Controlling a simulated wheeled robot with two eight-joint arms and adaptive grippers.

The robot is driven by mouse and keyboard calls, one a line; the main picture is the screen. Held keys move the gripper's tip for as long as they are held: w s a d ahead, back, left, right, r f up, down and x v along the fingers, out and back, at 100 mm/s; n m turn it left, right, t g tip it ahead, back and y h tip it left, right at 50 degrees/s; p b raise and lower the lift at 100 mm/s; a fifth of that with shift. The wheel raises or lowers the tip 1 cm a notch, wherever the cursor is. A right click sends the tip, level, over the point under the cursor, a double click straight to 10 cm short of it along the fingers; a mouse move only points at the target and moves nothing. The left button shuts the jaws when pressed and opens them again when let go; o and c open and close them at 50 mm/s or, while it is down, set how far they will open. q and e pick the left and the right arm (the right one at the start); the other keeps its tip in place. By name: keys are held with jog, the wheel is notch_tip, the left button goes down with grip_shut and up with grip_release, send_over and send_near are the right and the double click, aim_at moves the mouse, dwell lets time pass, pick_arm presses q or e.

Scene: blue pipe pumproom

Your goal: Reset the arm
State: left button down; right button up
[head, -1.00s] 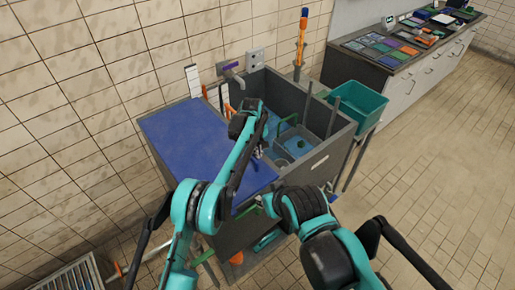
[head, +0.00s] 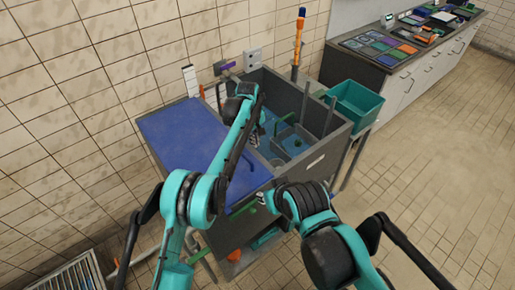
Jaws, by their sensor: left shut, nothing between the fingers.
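My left arm reaches up from the bottom left, bends at its wrist above the sink unit and points down. My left gripper (head: 256,137) hangs at the inner edge of the blue worktop, beside the sink basin. It is shut and empty, and small in the view. My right arm comes in from the lower right, with its dark wrist in front of the unit. Only a small part of my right gripper (head: 264,198) shows by the unit's front edge, so its fingers cannot be made out.
The grey sink unit (head: 325,160) has a blue worktop (head: 185,140) on its left and basins with tools on its right. A teal bin (head: 357,105) stands beside it. A long counter (head: 375,65) with several trays is at the back right. Tiled floor (head: 440,160) is clear on the right.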

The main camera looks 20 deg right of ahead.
pick_arm(q)
jog(key=a+r, duration=0.6)
jog(key=r, duration=0.4)
jog(key=s+a+r+m+t+b, duration=0.1)
jog(key=s+a+r+b, duration=0.15)
jog(key=a, duration=0.45)
jog(key=s+a+r+t+b, duration=0.1)
jog(key=s+a+r+t, duration=0.15)
jog(key=a, duration=0.55)
jog(key=s+a+f+m+t+b, duration=0.15)
jog(key=s+a+b, duration=0.25)
jog(key=s+a, duration=0.95)
jog(key=s+a+f+m+t+y+b, duration=0.1)
jog(key=s+a+f+b, duration=0.2)
jog(key=s+a+f, duration=0.5)
jog(key=s+f, duration=0.3)
jog(key=s, duration=0.1)
jog(key=shift+f+t, duration=0.15)
jog(key=shift+t, duration=0.25)
